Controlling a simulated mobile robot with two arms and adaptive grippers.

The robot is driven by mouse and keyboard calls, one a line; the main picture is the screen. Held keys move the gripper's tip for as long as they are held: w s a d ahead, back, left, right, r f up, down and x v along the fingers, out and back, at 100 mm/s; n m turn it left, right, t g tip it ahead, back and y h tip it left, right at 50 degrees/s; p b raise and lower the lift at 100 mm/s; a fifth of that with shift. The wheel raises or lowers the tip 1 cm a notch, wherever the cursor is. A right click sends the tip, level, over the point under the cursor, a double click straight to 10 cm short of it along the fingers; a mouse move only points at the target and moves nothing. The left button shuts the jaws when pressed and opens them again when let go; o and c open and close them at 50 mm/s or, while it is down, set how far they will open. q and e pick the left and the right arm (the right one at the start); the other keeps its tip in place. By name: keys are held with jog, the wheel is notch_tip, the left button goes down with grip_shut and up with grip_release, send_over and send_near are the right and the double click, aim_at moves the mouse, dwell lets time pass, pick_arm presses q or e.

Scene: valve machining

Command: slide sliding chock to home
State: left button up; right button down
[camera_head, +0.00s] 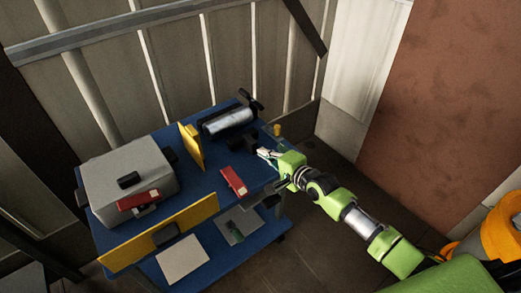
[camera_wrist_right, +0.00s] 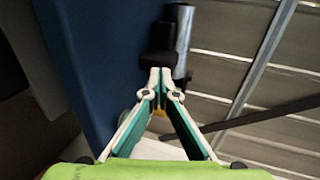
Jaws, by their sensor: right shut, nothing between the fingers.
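A dark block (camera_head: 239,142), which looks like the sliding chock, sits on the blue table top beside a silver cylinder (camera_head: 229,121) with black ends. My right gripper (camera_head: 264,153) is at the table's right end, just right of the block. In the right wrist view the fingertips of my right gripper (camera_wrist_right: 161,72) are together and empty. The black block (camera_wrist_right: 158,58) appears right at the tips; I cannot tell whether they touch it. The silver cylinder (camera_wrist_right: 185,40) lies beyond it. My left gripper is not in view.
A grey box (camera_head: 110,180) with a red-handled part (camera_head: 138,200) stands at the left. A yellow plate (camera_head: 191,146) stands upright between box and cylinder. A red block (camera_head: 233,181) lies near the front edge. A small yellow knob (camera_head: 277,130) is behind my gripper.

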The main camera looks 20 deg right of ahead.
aim_at(253, 142)
jog(key=shift+w+a, duration=0.2)
jog(key=shift+w, duration=0.35)
jog(key=shift+w+a, duration=0.15)
jog(key=shift+w, duration=0.4)
jog(key=w+b, duration=0.1)
jog(key=w+a, duration=0.1)
jog(key=w, duration=0.1)
jog(key=w+b, duration=0.1)
jog(key=shift+w+a+f+b, duration=0.1)
jog(key=shift+w+a+b, duration=0.15)
jog(key=shift+a+b, duration=0.1)
jog(key=shift+r, duration=0.2)
